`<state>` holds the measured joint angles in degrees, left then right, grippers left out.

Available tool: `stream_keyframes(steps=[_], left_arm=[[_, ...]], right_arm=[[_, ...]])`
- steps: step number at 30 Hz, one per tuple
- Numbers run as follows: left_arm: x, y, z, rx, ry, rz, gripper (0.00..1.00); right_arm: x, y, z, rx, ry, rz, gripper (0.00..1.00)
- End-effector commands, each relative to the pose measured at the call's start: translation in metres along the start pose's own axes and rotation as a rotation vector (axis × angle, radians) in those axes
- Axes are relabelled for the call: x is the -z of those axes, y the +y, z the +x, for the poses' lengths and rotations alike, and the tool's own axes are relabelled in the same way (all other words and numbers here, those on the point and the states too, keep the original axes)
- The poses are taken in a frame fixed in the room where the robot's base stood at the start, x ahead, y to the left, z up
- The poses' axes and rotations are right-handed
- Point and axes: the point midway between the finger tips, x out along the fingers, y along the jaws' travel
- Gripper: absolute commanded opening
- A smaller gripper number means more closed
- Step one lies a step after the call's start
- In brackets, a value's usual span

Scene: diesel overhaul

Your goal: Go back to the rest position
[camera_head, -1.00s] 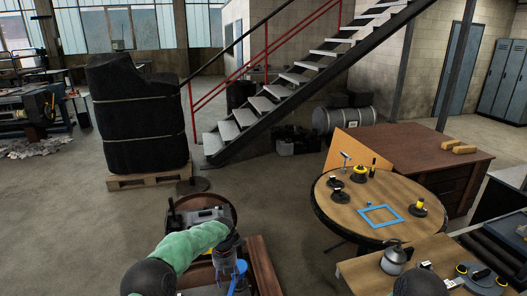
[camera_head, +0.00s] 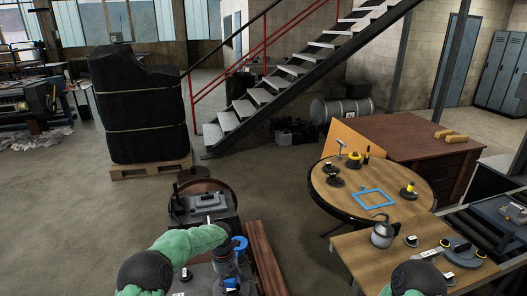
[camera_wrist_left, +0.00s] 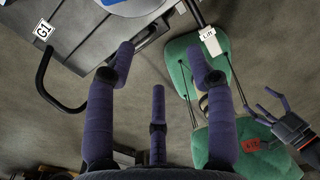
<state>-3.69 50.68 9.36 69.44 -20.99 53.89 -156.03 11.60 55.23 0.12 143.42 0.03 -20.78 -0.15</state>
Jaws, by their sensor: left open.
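My left gripper (camera_head: 232,283) is low in the middle of the head view, at the end of the green-sleeved left arm, partly cut off by the lower edge. In the left wrist view my left gripper (camera_wrist_left: 160,75) has its purple fingers spread, with nothing between them. A second gripper with purple fingers apart, seemingly my right gripper (camera_wrist_left: 272,110), shows at the right edge there. In the head view only a green and dark part of my right arm shows at the bottom right; its gripper is out of frame.
A grey case (camera_head: 207,202) lies close beyond my left arm. A wooden table (camera_head: 343,258) with a metal can (camera_head: 382,234) stands at right. Behind it is a round table (camera_head: 335,203) with a blue frame (camera_head: 373,198). Open floor (camera_head: 90,215) lies at left.

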Motion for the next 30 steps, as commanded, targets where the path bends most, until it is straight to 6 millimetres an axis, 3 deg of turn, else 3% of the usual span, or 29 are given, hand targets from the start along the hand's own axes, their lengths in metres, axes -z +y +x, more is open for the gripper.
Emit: stream_keyframes(steps=[7, 11, 21, 30], left_arm=[[0.028, -0.002, 0.039, 0.053, 0.028, -0.292, 0.54], [0.056, -0.003, 0.069, 0.091, 0.06, -0.55, 0.54], [0.147, -0.004, 0.133, 0.156, 0.193, -1.377, 0.54], [0.236, 0.003, 0.162, 0.131, 0.329, -2.138, 0.54]], right_arm=[[0.0, 0.0, 0.0, 0.0, 0.0, 0.0, 0.84], [0.0, 0.0, 0.0, 0.0, 0.0, 0.0, 0.84], [0.0, 0.0, 0.0, 0.0, 0.0, 0.0, 0.84], [0.0, 0.0, 0.0, 0.0, 0.0, 0.0, 0.84]])
